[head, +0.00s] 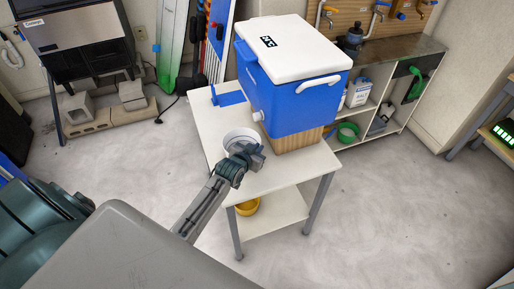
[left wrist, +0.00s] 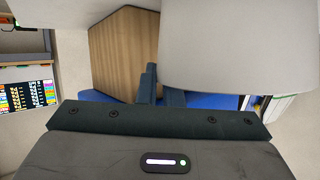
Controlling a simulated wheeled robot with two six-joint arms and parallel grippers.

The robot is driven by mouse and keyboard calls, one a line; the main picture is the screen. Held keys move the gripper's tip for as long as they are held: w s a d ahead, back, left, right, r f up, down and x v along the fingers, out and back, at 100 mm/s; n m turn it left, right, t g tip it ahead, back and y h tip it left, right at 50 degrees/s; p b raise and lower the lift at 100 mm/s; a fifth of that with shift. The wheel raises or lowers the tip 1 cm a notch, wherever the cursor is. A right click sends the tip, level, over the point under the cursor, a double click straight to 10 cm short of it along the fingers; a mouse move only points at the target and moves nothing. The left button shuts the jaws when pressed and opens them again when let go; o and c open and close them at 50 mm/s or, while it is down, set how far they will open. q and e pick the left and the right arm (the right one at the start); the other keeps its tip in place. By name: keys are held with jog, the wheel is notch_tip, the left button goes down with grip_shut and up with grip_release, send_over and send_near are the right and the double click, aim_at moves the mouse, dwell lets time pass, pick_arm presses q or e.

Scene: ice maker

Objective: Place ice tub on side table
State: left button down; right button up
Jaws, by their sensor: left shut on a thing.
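The ice tub (head: 233,134), a white round open tub, is at the left part of the white side table (head: 285,188), in front of the blue cooler. My left gripper (head: 246,153) is shut on the near right side of the tub's rim. I cannot tell whether the tub's bottom touches the tabletop or is slightly above it. In the left wrist view the tub's pale wall (left wrist: 240,50) fills the upper right, beside the dark fingers (left wrist: 158,88). My right gripper is not in view.
A blue cooler (head: 290,98) with a white lid stands on a wooden block (head: 298,138) on the table, close behind the tub. The table's front right top is clear. A shelf unit (head: 392,105) stands behind.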

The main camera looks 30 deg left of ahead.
pick_arm(q)
jog(key=c, duration=1.6)
grip_release()
jog(key=shift+b+v, duration=0.85)
jog(key=shift+v, duration=5.15)
